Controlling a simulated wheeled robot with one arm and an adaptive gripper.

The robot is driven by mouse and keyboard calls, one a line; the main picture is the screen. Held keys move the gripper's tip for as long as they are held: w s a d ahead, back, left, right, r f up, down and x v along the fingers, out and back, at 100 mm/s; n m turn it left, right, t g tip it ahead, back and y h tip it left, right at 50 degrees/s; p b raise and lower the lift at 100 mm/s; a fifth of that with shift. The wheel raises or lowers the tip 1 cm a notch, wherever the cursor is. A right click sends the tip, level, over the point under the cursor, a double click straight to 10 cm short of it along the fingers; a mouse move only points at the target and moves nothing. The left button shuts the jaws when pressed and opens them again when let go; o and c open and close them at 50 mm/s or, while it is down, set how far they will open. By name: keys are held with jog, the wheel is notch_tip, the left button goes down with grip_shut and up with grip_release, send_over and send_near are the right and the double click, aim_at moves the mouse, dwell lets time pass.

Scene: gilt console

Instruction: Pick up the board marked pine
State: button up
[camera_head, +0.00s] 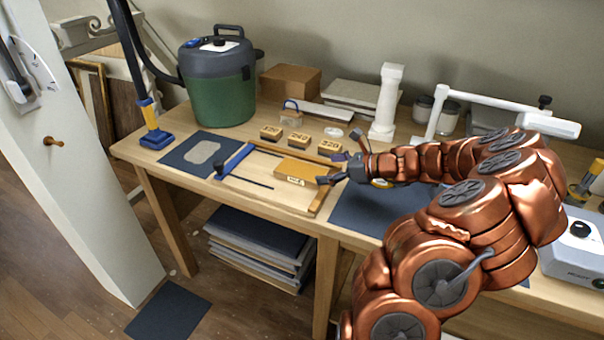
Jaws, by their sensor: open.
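A yellow-brown wooden board (297,168) lies in a shallow wooden frame (318,200) on the bench. Dark lettering shows on its front edge, too small to read surely, so I cannot confirm that it says pine. My gripper (331,169) is open at the board's right end, one finger toward the back and one toward the front. I cannot tell whether the fingers touch the board. The gripper and my copper-coloured arm come in from the right and hide part of the bench.
Several small numbered blocks (270,132) sit behind the frame. A green canister (218,85) stands at the back left, a white column (386,102) behind my gripper. A white lamp-like arm (500,112) reaches across the back right. A dark mat (360,212) lies right of the frame.

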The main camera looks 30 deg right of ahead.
aim_at(307, 171)
jog(key=shift+p+x, duration=0.55)
jog(key=shift+x, duration=3.05)
jog(key=shift+s+a+f, duration=0.1)
jog(key=shift+a, duration=0.05)
jog(key=c, duration=1.2)
